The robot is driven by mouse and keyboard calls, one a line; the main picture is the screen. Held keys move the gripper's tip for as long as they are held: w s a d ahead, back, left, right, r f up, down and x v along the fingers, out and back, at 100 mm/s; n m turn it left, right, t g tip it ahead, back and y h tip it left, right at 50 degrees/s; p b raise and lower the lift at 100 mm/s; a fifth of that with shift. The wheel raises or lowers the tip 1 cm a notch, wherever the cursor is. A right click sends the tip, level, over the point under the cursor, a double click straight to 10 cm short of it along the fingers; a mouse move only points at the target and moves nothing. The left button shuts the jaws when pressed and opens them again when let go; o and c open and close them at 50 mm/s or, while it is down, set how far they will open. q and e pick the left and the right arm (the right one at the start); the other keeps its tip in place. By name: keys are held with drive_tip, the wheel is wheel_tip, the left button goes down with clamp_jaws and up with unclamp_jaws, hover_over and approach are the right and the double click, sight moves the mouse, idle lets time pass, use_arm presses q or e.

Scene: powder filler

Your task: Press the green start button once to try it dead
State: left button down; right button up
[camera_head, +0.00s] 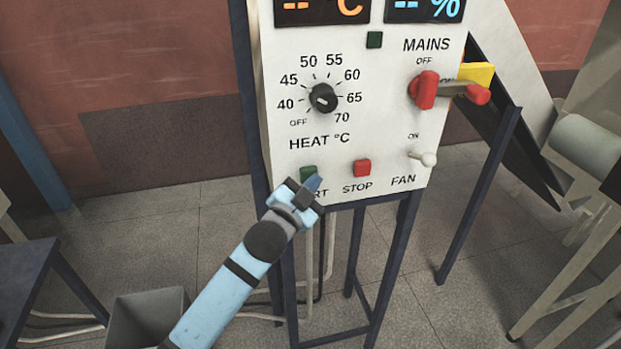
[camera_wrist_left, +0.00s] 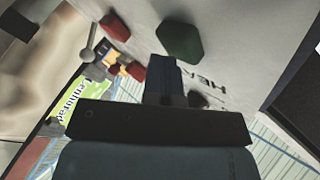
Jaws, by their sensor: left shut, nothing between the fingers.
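The green start button (camera_head: 308,172) is at the lower left of the white control panel (camera_head: 345,150), above a partly covered label. My left gripper (camera_head: 313,184) is shut and empty, its fingertips just below and in front of the button. In the left wrist view the green button (camera_wrist_left: 181,41) shows large and close past the shut fingertips (camera_wrist_left: 165,66). I cannot tell whether they touch. The red stop button (camera_head: 362,167) is to the right; it also shows in the wrist view (camera_wrist_left: 115,27). My right gripper is in neither view.
The heat knob (camera_head: 323,98) sits above. The red mains handle (camera_head: 425,90) lies sideways at the right, partly covering ON. The fan toggle (camera_head: 424,159) is lower right. Both displays show dashes (camera_head: 322,8). A grey bin (camera_head: 147,315) stands below left.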

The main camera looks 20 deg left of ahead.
use_arm(q)
drive_tip(key=shift+s, duration=0.1)
drive_tip(key=shift+s+d, duration=0.55)
drive_tip(key=shift+s, duration=0.15)
drive_tip(key=shift+s+d+p, duration=0.25)
drive_tip(key=shift+s+d, duration=0.45)
drive_tip(key=shift+s, duration=0.35)
drive_tip(key=shift+s+d+p, duration=0.25)
drive_tip(key=shift+s+d, duration=0.45)
drive_tip(key=shift+s, duration=0.35)
